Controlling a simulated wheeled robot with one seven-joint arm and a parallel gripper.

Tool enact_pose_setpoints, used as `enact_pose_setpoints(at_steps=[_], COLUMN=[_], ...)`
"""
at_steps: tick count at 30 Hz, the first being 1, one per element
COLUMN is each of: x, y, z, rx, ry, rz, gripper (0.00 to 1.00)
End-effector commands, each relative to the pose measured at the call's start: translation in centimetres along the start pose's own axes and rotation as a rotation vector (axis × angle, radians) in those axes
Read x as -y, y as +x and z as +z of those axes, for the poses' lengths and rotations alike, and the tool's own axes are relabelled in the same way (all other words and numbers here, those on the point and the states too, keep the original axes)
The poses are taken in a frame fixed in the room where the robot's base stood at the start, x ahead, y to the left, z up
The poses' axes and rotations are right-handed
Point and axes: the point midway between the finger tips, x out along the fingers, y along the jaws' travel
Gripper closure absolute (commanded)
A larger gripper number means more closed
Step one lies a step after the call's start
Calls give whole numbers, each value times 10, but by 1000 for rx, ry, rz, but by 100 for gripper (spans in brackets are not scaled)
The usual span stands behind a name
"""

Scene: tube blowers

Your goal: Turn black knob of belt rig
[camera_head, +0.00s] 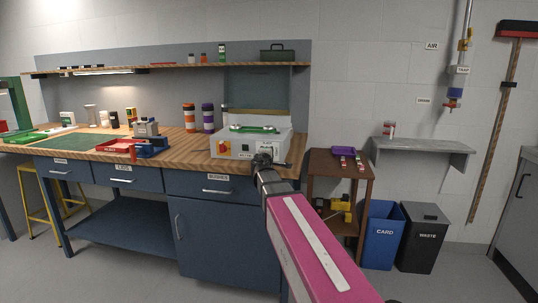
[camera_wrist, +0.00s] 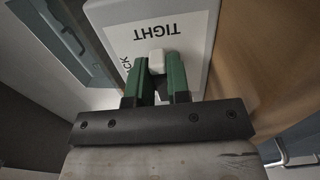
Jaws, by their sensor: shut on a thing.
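The belt rig (camera_head: 226,147) is a pale grey box on the workbench with a green part on top and a red switch on a yellow plate. My gripper (camera_head: 262,160) is at the right part of its front face. In the wrist view my green fingers (camera_wrist: 157,72) are shut on a knob (camera_wrist: 156,58), of which only a small pale piece shows between the tips. No black surface of it can be made out. The rest of the knob is hidden by the fingers.
The wooden bench top (camera_head: 175,155) holds a red tray (camera_head: 118,146) and a blue vise-like tool to the rig's left. A brown shelf cart (camera_head: 322,170) stands close on the right, with blue (camera_head: 381,235) and black (camera_head: 422,237) bins beyond.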

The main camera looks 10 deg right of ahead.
Motion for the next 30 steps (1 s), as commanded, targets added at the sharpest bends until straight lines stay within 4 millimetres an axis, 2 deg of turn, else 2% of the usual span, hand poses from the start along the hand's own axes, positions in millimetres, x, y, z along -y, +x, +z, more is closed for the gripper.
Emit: enact_pose_setpoints(at_steps=[18,19,21,30], x=[2,2,2,1], y=[-1,-1,-1,-1], z=[0,0,0,0], rx=[0,0,0,0], ry=[40,40,40,37], rz=[-2,-2,-2,0], gripper=[100,73,57,57])
